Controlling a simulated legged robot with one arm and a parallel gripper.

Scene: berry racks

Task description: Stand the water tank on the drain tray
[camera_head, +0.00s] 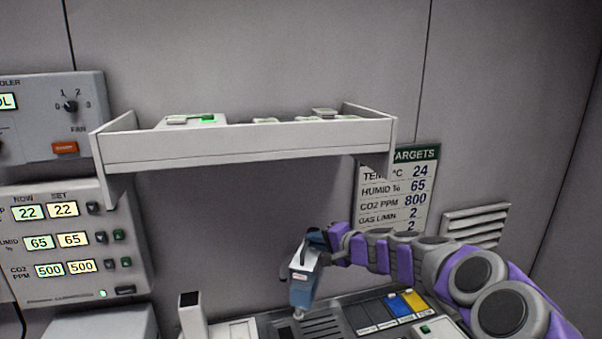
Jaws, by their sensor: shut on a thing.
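The water tank (302,288) is a small blue-grey box with a pale upper band. It hangs slightly tilted at the end of my arm. My gripper (316,242) is shut on its top; the fingers are small and dark here. A dark slotted panel (322,328), which looks like the drain tray, lies just below and right of the tank at the bottom edge. I cannot tell whether the tank's lower end touches it. The tray's front part is cut off by the frame.
A white post-like part (191,315) stands left of the tank. Blue and yellow cards (405,303) lie in a rack to the right. A white wall shelf (245,142) overhangs behind. Control panels (75,245) are at left, a targets sign (395,190) at right.

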